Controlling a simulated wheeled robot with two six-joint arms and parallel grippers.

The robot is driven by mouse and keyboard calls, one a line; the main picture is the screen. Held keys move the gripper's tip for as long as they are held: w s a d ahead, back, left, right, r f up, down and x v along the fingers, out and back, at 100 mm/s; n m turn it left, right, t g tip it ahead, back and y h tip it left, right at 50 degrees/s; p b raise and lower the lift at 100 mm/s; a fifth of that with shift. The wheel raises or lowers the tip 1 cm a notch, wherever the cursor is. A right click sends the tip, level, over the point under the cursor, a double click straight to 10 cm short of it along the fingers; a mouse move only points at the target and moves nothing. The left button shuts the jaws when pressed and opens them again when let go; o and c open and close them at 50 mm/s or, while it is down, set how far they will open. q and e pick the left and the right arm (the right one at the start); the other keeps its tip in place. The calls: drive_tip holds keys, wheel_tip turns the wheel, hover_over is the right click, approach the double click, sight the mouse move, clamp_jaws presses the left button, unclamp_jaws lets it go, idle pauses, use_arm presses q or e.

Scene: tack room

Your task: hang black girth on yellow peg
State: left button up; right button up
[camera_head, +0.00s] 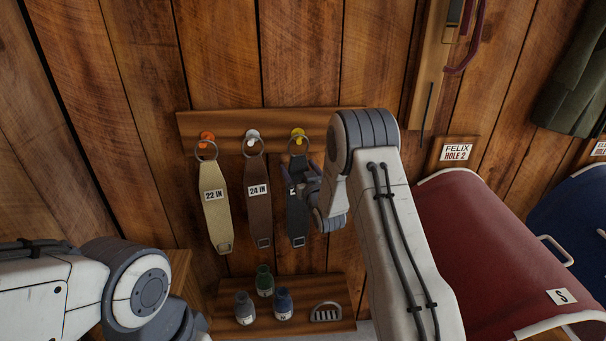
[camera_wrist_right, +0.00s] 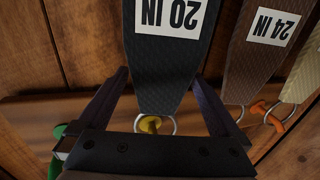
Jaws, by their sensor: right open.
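The black girth (camera_head: 297,222) hangs straight down against the wall below the yellow peg (camera_head: 298,132). Its metal ring appears to be around that peg. In the right wrist view, the girth (camera_wrist_right: 168,62) with its "20 IN" label lies between my fingers, and the yellow peg (camera_wrist_right: 150,124) shows inside the ring. My right gripper (camera_head: 303,178) is open at the upper part of the girth; its fingers (camera_wrist_right: 162,78) stand apart, one on each side of the strap. The gripper partly covers the girth in the head view. My left gripper is out of view.
A tan girth (camera_head: 214,205) hangs at the orange peg (camera_head: 207,137) and a brown girth (camera_head: 259,200) at the white peg (camera_head: 252,136). A green peg (camera_wrist_right: 60,131) shows in the wrist view. Bottles (camera_head: 245,308) stand on a low shelf (camera_head: 340,294); a red-covered rack (camera_head: 485,255) is at right.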

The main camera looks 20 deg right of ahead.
drive_tip(key=s+b, duration=0.3)
drive_tip(key=s, duration=0.7)
drive_tip(key=s+a+f+n+g+y+p, duration=0.1)
drive_tip(key=s+a+n+g+y, duration=0.1)
drive_tip(key=s+a+g, duration=0.6)
drive_tip(key=s+a+n+g+y, duration=0.15)
drive_tip(key=s+a, duration=0.25)
drive_tip(key=a, duration=0.7)
drive_tip(key=s+a+r+n+g+h, duration=0.1)
drive_tip(key=s+g, duration=0.3)
drive_tip(key=s, duration=0.9)
drive_tip(key=s+a+n+g+h, duration=0.1)
drive_tip(key=s+n+g, duration=0.2)
drive_tip(key=s, duration=1)
drive_tip(key=shift+s+r+g+p, duration=0.3)
drive_tip(key=shift+s+r+g, duration=0.1)
drive_tip(key=shift+g, duration=0.35)
